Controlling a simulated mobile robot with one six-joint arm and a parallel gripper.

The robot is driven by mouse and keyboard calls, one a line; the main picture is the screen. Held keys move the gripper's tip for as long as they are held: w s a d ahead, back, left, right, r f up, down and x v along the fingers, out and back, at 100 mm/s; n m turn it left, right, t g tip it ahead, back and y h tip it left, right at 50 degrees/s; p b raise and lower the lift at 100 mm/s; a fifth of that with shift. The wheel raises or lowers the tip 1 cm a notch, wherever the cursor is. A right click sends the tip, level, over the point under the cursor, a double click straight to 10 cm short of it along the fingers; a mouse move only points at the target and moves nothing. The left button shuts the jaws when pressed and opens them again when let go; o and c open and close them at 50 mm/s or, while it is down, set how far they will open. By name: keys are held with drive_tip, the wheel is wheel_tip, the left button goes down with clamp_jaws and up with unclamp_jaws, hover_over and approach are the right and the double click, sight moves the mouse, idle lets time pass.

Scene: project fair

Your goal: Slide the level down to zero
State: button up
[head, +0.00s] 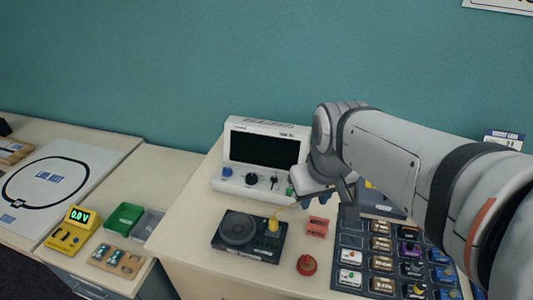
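A black box (224,243) with a round speaker-like disc sits on the table in front of the white instrument. A yellow piece (272,226) stands at its right end, and a thin yellow cord runs from there toward my gripper. I cannot make out a level slider or zero mark for certain. The white instrument (233,186) has a dark screen and several knobs on its front. My gripper (328,200) is in front of the instrument's right end, above the table and right of the black box. Its fingers are small and partly hidden, so their opening is unclear.
A red knob (306,265) and a salmon block (317,226) are below my gripper. A dark board (351,254) with several modules lies at right. A yellow meter (67,238) reading 0.0 and a green bin (123,218) stand at left. Table front-left of the black box is bare.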

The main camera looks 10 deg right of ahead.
drive_tip(key=shift+o, duration=0.6)
drive_tip(key=w+f+n+b, duration=0.1)
drive_tip(key=w+f+n, duration=0.1)
drive_tip(key=w, duration=0.6)
drive_tip(key=w+a+f+n+g+b, duration=0.1)
drive_tip(key=w+n, duration=0.3)
drive_tip(key=w, duration=0.4)
drive_tip(key=shift+w+a+f+g+b, duration=0.3)
drive_tip(key=shift+w+f+b, duration=0.1)
drive_tip(key=shift+b, duration=0.2)
drive_tip(key=n+g+b, duration=0.1)
drive_tip(key=n+b, duration=0.2)
drive_tip(key=n, duration=0.2)
hover_over(274, 177)
wheel_tip(274, 177, down, 9)
drive_tip(key=shift+s+f, duration=0.1)
drive_tip(key=shift+f+n, duration=0.2)
drive_tip(key=shift+n, duration=0.2)
wheel_tip(274, 177, down, 8)
drive_tip(key=shift+r+p, duration=0.2)
drive_tip(key=shift+p, duration=0.4)
drive_tip(key=shift+c, duration=0.2)
clamp_jaws()
